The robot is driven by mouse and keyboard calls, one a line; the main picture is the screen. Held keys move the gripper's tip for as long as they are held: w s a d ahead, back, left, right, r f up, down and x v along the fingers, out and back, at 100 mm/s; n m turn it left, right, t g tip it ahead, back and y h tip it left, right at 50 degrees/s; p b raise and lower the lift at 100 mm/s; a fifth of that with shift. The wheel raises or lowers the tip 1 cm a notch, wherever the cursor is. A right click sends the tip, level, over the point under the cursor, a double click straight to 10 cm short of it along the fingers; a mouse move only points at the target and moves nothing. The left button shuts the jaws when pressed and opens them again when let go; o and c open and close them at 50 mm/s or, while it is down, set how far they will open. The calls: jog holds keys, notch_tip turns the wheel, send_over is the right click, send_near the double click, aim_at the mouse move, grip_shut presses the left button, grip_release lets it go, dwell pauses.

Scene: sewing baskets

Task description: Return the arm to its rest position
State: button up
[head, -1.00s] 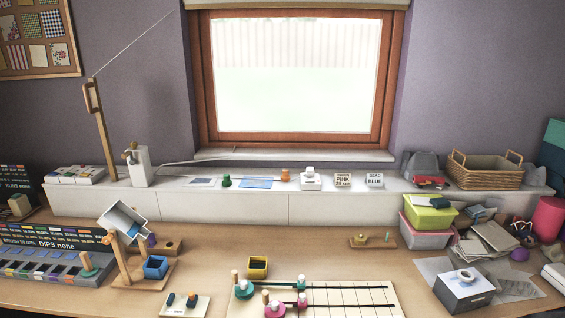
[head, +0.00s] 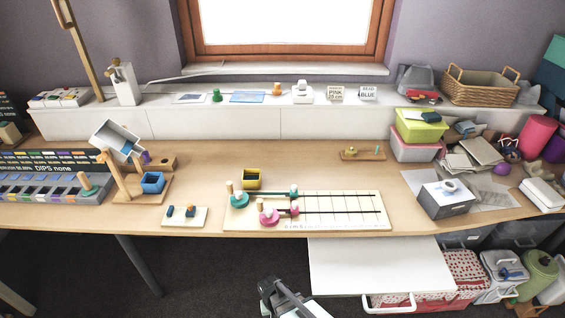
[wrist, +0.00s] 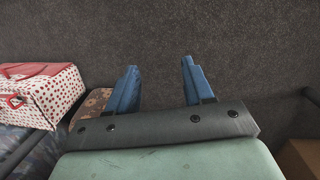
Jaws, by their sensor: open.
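My gripper (wrist: 160,82) shows in the wrist view with its two blue fingers spread apart and nothing between them. It points at a dark grey, carpet-like surface. In the head view, a dark and white part of my arm shows at the bottom edge, below the front edge of the table and over the dark floor. Its fingers cannot be made out there. It is apart from everything on the table (head: 300,155).
A white pull-out board (head: 375,262) juts out below the table front, right of my arm. A red-and-white dotted box (wrist: 42,95) is at the left of the wrist view. The board with pink and teal pieces (head: 340,215) lies near the table edge. Floor on the left is mostly clear.

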jog(key=s+d+f+m+g+y, duration=0.2)
jog(key=s+d+f+y, duration=0.15)
jog(key=s+d, duration=0.4)
jog(key=s+d+r+g+h, duration=0.2)
jog(key=s+d+r+g, duration=0.1)
jog(key=s+d, duration=0.7)
jog(key=shift+s+d+g, duration=0.3)
jog(key=shift+s+d, duration=0.05)
jog(key=shift+d, duration=0.25)
dwell(1.2)
